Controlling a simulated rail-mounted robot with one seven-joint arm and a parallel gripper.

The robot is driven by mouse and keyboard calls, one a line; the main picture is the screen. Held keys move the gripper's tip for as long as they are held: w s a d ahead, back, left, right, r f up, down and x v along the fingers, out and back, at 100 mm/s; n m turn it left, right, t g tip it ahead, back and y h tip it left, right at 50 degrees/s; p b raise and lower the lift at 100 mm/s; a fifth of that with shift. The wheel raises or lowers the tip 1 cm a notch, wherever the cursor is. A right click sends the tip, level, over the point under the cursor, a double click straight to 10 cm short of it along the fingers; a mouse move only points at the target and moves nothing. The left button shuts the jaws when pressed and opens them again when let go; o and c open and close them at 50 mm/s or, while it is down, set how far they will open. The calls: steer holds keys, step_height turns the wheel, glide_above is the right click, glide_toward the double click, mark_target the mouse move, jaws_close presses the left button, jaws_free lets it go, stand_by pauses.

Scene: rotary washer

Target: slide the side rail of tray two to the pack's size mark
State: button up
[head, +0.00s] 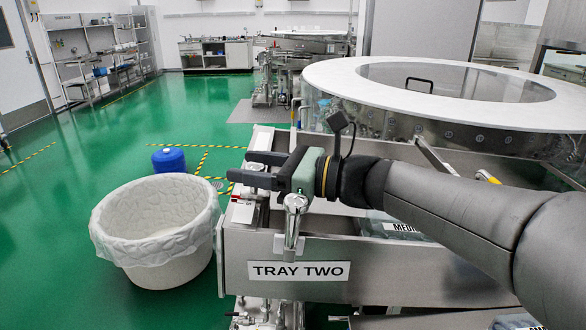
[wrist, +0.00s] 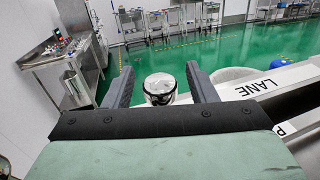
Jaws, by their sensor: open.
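Tray two is a steel tray with a white "TRAY TWO" label (head: 298,270) on its near wall, in the head view. A pack (head: 403,228) with partly hidden lettering lies in it, mostly behind my arm. An upright steel post with a rounded top (head: 294,222) stands at the near wall, just below my gripper (head: 241,166). My gripper is open and points left over the tray's left end. In the wrist view, a round shiny metal knob (wrist: 159,88) shows between the fingers of my gripper (wrist: 158,74); I cannot tell its distance. I cannot pick out the side rail or size mark.
A white lined bin (head: 157,225) stands on the green floor left of the tray, with a blue container (head: 169,160) behind it. A large round washer with a white rim (head: 330,76) stands behind the tray.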

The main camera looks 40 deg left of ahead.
steer(key=b+v, duration=0.1)
steer(key=v, duration=1.6)
steer(key=shift+d, duration=0.15)
steer(key=shift+w, duration=0.15)
